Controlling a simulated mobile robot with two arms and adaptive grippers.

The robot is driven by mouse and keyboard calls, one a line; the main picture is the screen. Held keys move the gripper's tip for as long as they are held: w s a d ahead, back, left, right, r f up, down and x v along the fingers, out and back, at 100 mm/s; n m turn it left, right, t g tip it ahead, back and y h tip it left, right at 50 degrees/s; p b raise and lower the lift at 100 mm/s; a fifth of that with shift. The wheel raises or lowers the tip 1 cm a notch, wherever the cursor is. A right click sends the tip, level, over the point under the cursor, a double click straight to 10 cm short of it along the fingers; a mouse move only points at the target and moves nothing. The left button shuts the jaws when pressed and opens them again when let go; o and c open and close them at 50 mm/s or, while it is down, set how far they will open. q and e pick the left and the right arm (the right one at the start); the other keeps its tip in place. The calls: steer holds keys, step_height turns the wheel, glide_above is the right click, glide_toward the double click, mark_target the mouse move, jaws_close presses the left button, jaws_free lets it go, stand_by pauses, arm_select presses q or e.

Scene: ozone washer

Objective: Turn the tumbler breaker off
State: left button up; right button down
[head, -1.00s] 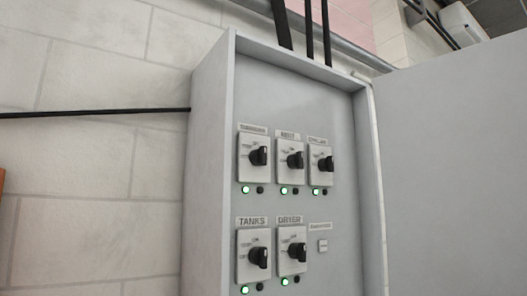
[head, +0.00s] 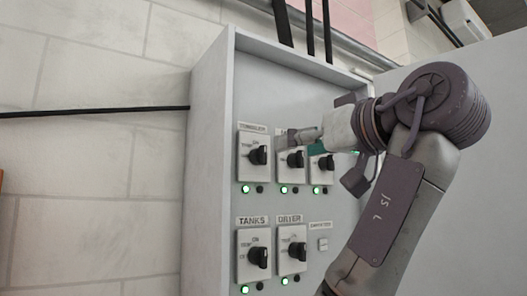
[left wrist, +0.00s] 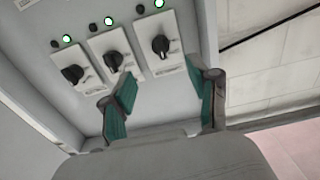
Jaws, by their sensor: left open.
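The tumbler breaker (head: 253,156) is a pale plate with a black rotary knob, at the upper left of the panel under a "TUMBLER" label. A green light (head: 245,189) glows below it. In the left wrist view, which is upside down, the tumbler breaker (left wrist: 162,46) is the rightmost of three, just beyond my fingertips. My left gripper (head: 304,141) is open and empty, with teal finger pads, to the right of the tumbler knob in the head view. It partly covers the two other upper breakers. In the left wrist view the gripper (left wrist: 161,72) shows apart from the knob.
The grey cabinet (head: 207,170) has a raised side wall left of the breakers. The tanks breaker (head: 253,256) and dryer breaker (head: 292,249) sit below, with green lights. The grey door (head: 500,150) stands open at the right. A black cable (head: 95,113) runs along the wall.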

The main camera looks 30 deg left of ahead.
mark_target(265, 155)
arm_select(q)
steer(key=p+x, duration=0.4)
steer(key=x, duration=0.6)
steer(key=shift+a+r, duration=0.15)
steer(key=shift+a, duration=0.05)
steer(key=shift+w+a+p, duration=0.25)
steer(key=shift+a+p, duration=0.05)
steer(key=shift+a, duration=0.2)
jaws_close()
